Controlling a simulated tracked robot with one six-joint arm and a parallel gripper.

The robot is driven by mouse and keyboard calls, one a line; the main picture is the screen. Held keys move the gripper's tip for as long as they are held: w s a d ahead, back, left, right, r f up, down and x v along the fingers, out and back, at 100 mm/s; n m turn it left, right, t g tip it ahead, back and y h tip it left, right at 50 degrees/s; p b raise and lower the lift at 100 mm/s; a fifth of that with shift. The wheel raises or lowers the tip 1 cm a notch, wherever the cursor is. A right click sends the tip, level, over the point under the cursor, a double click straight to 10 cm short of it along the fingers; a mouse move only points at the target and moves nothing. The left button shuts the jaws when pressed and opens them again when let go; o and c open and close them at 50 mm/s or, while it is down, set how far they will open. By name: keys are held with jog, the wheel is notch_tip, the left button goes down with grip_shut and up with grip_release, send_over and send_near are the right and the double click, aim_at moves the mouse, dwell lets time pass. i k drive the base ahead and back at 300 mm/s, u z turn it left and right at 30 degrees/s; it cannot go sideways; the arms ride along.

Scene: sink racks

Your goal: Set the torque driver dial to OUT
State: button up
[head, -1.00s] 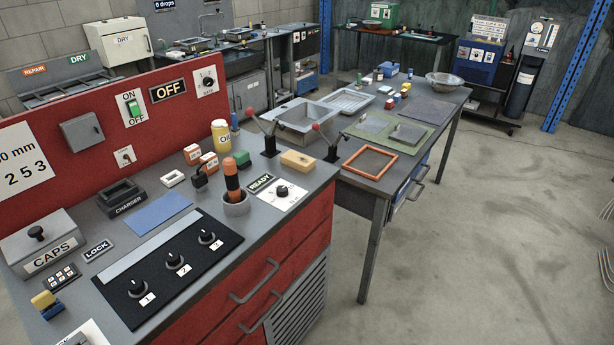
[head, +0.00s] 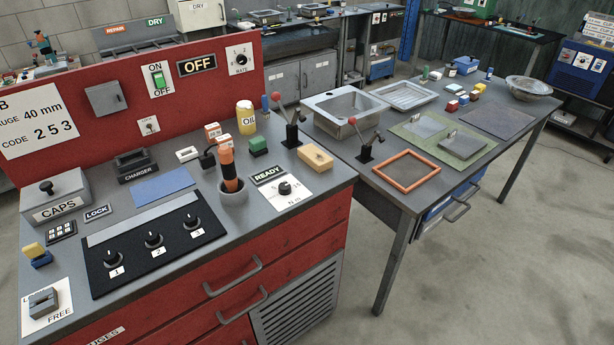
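The orange and black torque driver (head: 229,166) stands upright in a grey round holder (head: 233,197) on the grey bench top. Just right of it, a white plate (head: 296,203) marked "N m" carries a small black dial knob (head: 285,188). A sign reading READY (head: 269,175) lies behind that plate. The knob's pointer direction and the smaller marks on the plate are too small to read, and I cannot make out the word OUT. My gripper is not in view.
A black panel (head: 125,272) with three knobs lies left of the driver. A plate marked FREE (head: 60,318) is at front left. Open floor (head: 520,270) lies right.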

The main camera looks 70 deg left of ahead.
aim_at(284, 188)
jog(key=i, duration=1.55)
jog(key=u, duration=3.8)
